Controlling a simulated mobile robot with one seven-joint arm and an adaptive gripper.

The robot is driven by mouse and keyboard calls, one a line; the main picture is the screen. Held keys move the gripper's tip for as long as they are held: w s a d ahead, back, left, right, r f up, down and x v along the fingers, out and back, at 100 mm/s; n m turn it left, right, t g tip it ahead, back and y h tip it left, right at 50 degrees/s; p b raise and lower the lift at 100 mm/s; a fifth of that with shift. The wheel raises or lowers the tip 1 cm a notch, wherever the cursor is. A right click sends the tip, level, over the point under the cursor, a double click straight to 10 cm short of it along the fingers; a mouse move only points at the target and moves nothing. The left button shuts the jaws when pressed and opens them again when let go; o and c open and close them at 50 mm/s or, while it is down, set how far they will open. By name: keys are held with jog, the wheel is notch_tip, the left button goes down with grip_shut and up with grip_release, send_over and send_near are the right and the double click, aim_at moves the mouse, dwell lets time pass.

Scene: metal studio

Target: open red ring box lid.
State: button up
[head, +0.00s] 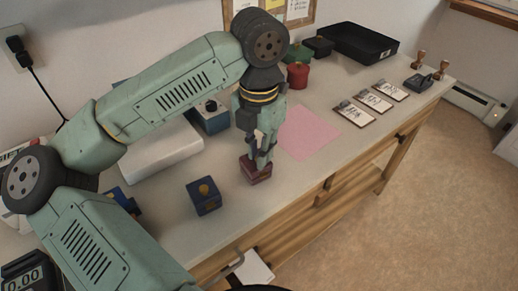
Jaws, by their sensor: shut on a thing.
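The red ring box (257,175) is a small dark red box on the pale worktop, near the middle of the head view. My gripper (261,158) points down at it from above. Its fingers are shut on the upper part of the box. The fingers hide part of the top, and the box is too small in view to tell whether the lid is raised.
A pink sheet (309,133) lies to the right. Cards (356,116), a red jar (298,77) and a black tray (357,42) are farther back. A white block (163,150) is behind my arm.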

jog(key=shift+w+r, duration=0.1)
grip_shut()
jog(key=w+g+h, duration=0.1)
jog(key=g, duration=0.1)
jog(key=w+a+r+g+h+p, duration=0.1)
jog(key=shift+w+a+g, duration=0.1)
jog(key=shift+a+g, duration=0.1)
jog(key=shift+g, duration=0.2)
jog(key=shift+w+a+f+g+h+p, duration=0.2)
jog(key=shift+w+a+g+h+p, duration=0.3)
jog(key=shift+w+g+h+p, duration=0.6)
jog(key=shift+w+a+f+g+h+p, duration=0.15)
jog(key=shift+w+a+g+h+p, duration=0.35)
jog(key=shift+g+p, duration=1.05)
jog(key=shift+w+a+f+g+h+p, duration=0.2)
jog(key=shift+w+a+g+h+p, duration=0.25)
jog(key=shift+w+g+h+p, duration=0.8)
jog(key=shift+s+f+y+p, duration=0.1)
jog(key=shift+s+y+p, duration=0.15)
jog(key=shift+s+p, duration=0.2)
